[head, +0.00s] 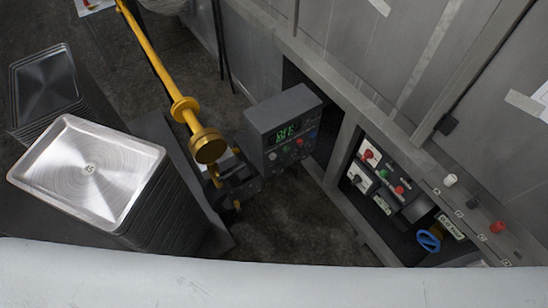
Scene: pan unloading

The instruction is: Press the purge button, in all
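Several buttons are in view, but their labels are too small to read, so I cannot tell which one is the purge button. A grey control box (283,124) with a green lit display carries small red, green and dark buttons on its front. A recessed panel (383,178) to its right has red and green buttons and switches. On the grey ledge at the right are a white button (450,180), a dark button (472,202) and a red button (497,227). Neither of my grippers shows in the head view.
A stack of metal pans (88,168) stands at the left, with a second stack (45,85) behind it. A yellow pipe (158,65) slants down beside the control box. A blue handwheel (430,239) sits at the lower right. Dark floor (290,225) is clear between.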

